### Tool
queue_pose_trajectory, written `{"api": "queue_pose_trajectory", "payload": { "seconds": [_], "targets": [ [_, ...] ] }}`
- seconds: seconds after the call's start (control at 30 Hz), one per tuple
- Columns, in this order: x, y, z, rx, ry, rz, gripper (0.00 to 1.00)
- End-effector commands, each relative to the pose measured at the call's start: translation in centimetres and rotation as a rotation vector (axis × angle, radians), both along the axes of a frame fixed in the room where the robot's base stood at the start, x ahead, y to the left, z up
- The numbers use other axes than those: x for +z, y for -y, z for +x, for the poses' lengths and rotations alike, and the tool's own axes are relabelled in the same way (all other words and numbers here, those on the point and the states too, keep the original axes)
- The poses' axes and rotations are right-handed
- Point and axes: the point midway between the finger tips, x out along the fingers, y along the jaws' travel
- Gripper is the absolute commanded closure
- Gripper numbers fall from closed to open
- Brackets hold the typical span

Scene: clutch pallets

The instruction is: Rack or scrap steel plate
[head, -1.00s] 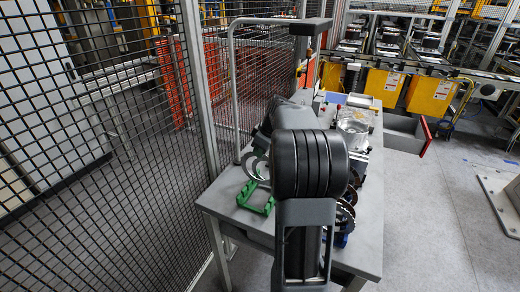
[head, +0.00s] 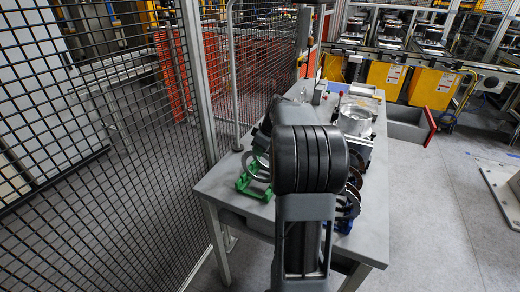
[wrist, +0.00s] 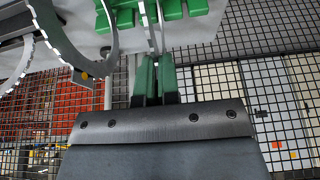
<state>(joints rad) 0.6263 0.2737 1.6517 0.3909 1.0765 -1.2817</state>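My gripper shows in the wrist view as two green fingers (wrist: 156,80) close together, with a thin steel plate (wrist: 151,24) edge-on between them. They look shut on its rim. The plate reaches up to a green slotted rack (wrist: 190,7); whether it is seated in a slot I cannot tell. In the head view the green rack (head: 246,184) stands on the table's left side, with a ring-shaped steel plate (head: 259,170) upright at it. My arm hides the gripper there. Other toothed ring plates (wrist: 110,28) stand left in the wrist view.
The grey table (head: 225,187) has toothed plates in a blue rack (head: 345,222) at right and a round metal housing (head: 355,119) farther back. A red-edged grey bin (head: 408,126) is beyond. A mesh fence (head: 110,130) runs close on the left.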

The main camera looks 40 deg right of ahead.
Motion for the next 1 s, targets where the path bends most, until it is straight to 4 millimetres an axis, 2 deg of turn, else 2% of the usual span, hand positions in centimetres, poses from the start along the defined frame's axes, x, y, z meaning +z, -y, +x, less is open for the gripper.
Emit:
{"api": "queue_pose_trajectory", "payload": {
  "seconds": [0.4, 0.73, 1.0],
  "targets": [
    [-0.36, 0.01, 0.01, 0.000, 0.001, 0.000, 1.00],
    [-0.38, 0.02, 0.01, 0.000, 0.000, -0.001, 0.67],
    [-0.43, 0.00, -0.01, 0.000, 0.000, 0.000, 0.67]
  ]
}}
